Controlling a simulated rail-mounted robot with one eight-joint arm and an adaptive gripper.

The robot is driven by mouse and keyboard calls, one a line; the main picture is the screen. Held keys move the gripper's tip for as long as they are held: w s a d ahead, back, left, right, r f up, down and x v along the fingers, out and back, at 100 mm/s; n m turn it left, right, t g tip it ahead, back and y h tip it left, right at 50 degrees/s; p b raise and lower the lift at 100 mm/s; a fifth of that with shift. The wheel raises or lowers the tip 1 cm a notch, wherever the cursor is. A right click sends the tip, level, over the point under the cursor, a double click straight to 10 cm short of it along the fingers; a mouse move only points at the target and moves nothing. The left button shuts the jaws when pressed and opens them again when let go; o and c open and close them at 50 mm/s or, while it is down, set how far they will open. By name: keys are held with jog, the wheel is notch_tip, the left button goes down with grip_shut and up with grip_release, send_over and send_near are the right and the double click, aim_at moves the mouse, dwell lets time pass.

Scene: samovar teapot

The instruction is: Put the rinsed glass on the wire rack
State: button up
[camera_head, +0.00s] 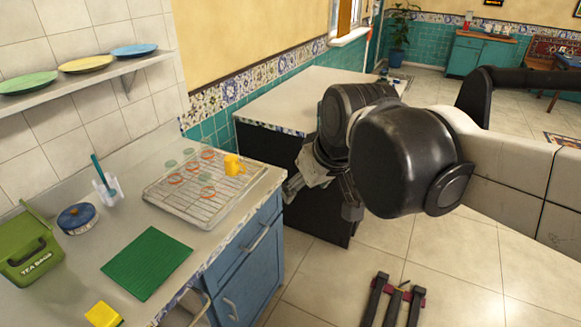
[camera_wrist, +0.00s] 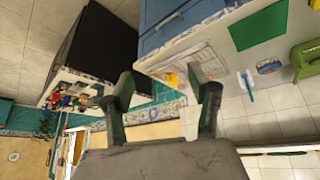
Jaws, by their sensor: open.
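The wire rack (camera_head: 165,198) lies on the counter near its right end. Several round, see-through shapes with orange or green tints stand on it; they look like glasses. I cannot tell which one is the rinsed glass. A yellow mug (camera_head: 233,165) stands at the rack's right edge. My gripper (camera_head: 320,195) is off the counter to the right, partly hidden by my arm. In the wrist view my gripper (camera_wrist: 168,84) is open, with nothing between its fingers. The rack (camera_wrist: 210,62) and yellow mug (camera_wrist: 171,80) show beyond the fingers.
A green mat (camera_head: 147,263), a blue round tin (camera_head: 77,218), a white holder (camera_head: 107,190) and a green tea-bag box (camera_head: 30,250) occupy the left counter. A yellow block (camera_head: 103,314) is at the front. A shelf with plates (camera_head: 86,64) hangs above. Another counter (camera_head: 290,95) stands behind my gripper.

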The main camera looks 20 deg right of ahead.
jog(key=s+d+f+m+t, duration=0.1)
jog(key=s+d+f+m, duration=0.1)
jog(key=s+f, duration=0.2)
jog(key=s, duration=0.3)
jog(key=shift+s+d+f+m+h, duration=0.25)
jog(key=shift+s+d+m+h, duration=0.05)
jog(key=shift+s+m+h, duration=0.1)
